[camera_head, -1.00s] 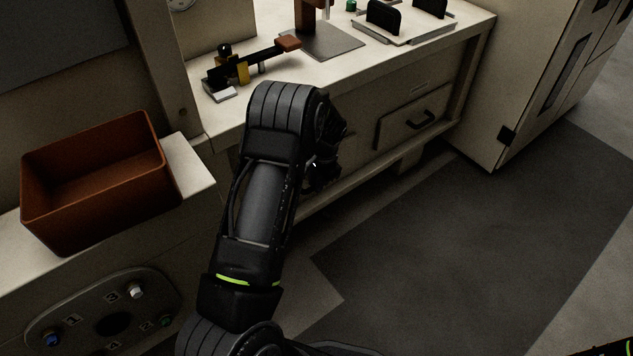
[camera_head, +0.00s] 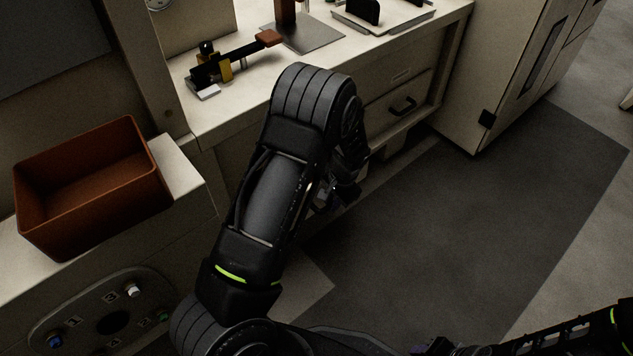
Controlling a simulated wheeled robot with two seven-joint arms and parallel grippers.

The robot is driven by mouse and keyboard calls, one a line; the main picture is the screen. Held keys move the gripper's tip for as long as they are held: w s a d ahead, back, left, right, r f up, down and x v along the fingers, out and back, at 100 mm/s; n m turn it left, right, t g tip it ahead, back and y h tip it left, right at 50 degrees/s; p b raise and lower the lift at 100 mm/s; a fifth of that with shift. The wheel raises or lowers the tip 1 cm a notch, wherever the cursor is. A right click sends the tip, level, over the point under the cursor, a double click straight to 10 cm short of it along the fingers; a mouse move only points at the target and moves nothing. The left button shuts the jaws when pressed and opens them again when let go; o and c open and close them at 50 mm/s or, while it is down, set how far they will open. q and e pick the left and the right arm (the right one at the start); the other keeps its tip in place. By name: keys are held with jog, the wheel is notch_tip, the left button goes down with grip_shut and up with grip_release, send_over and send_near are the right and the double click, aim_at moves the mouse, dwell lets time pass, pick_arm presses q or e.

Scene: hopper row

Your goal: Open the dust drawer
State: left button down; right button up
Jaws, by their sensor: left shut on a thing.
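My left arm covers the left part of the bench front, so I cannot tell how far any drawer there is out.
The bench top (camera_head: 225,108) carries a black lever device (camera_head: 222,70) and a tray (camera_head: 385,20). A brown bin (camera_head: 95,205) stands left on a ledge above a control panel (camera_head: 105,315). A pale cabinet (camera_head: 490,60) stands right. The floor (camera_head: 450,230) before the bench is clear.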

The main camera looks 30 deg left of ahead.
pick_arm(q)
jog(key=s+d+p, duration=0.1)
jog(key=s+d, duration=0.2)
jog(key=d, duration=0.7)
jog(key=shift+s+d, duration=0.1)
jog(key=c, duration=1.4)
grip_release()
jog(key=r, duration=0.2)
jog(key=d+r+p, duration=0.1)
jog(key=r, duration=0.2)
jog(key=r+p, duration=0.1)
jog(key=r, duration=0.1)
jog(key=shift+s+d+r, duration=0.2)
jog(key=shift+d+r, duration=0.05)
jog(key=shift+r, duration=0.05)
